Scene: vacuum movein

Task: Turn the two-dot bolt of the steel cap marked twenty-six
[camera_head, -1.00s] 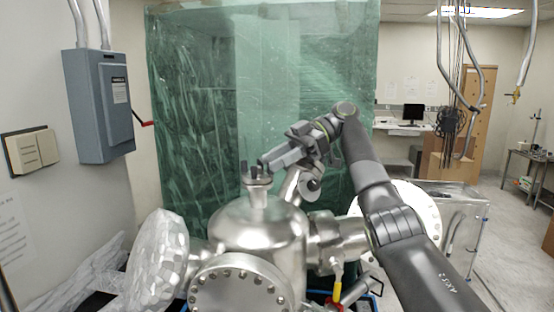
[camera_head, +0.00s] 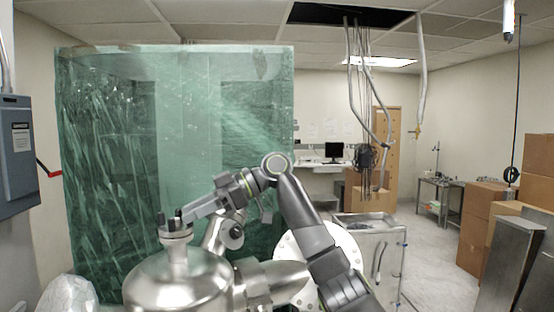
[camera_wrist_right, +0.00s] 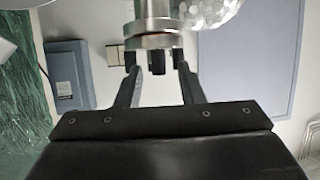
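The steel cap (camera_head: 176,232) sits on top of a short neck on the domed steel vessel (camera_head: 180,282). Dark bolts (camera_head: 160,219) stand up from it. In the right wrist view the cap (camera_wrist_right: 152,41) appears upside down, with a dark middle bolt (camera_wrist_right: 157,66) and one more to each side. My right gripper (camera_head: 184,213) reaches the cap from the right. In the wrist view its fingers (camera_wrist_right: 158,74) are open, one on each side of the middle bolt, with a visible gap. No number or dots are readable. My left gripper is not in view.
A green plastic curtain (camera_head: 180,130) hangs behind the vessel. A grey electrical box (camera_head: 14,155) with a red lever is on the left wall. Cardboard boxes (camera_head: 485,210) and open floor lie farther right.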

